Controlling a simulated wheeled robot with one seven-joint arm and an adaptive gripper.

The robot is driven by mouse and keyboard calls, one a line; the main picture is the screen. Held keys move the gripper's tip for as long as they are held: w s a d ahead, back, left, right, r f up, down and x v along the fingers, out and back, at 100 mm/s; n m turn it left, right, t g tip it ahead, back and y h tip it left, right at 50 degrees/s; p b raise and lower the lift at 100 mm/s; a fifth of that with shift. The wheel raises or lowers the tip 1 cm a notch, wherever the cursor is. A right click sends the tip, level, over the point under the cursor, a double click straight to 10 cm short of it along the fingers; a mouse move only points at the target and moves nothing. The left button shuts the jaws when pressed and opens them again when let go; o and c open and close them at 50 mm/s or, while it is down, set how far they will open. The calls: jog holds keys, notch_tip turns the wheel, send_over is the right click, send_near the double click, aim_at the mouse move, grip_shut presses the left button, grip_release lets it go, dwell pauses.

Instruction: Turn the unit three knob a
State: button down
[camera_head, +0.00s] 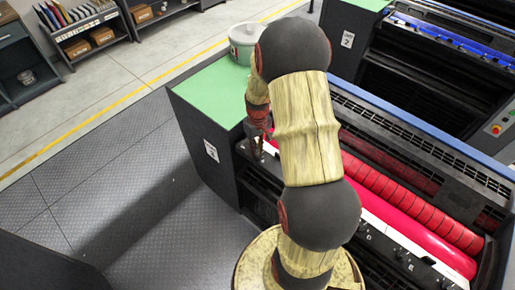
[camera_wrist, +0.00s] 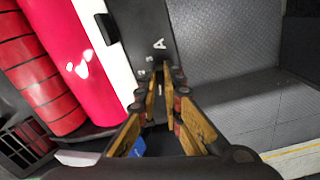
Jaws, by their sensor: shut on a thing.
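Unit three (camera_head: 211,150) is the near machine, with a white label on its dark end panel and red rollers along it. My gripper (camera_head: 258,150) reaches down to the left end of its front rail. In the wrist view my gripper (camera_wrist: 160,82) has its fingers on both sides of a small dark spot just below a white letter A (camera_wrist: 159,44) on the dark rail. It is shut on knob a there. The knob is mostly hidden between the fingertips, so its angle cannot be told.
A light bucket (camera_head: 243,45) stands on the green top (camera_head: 210,95) of unit three. Another unit labelled 2 (camera_head: 347,40) stands behind. The bright red roller (camera_wrist: 88,55) lies left of the rail in the wrist view. Grey floor plates (camera_head: 90,190) are clear at left.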

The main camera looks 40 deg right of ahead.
jog(key=c, duration=1.9)
grip_release()
notch_tip(320, 180, up, 12)
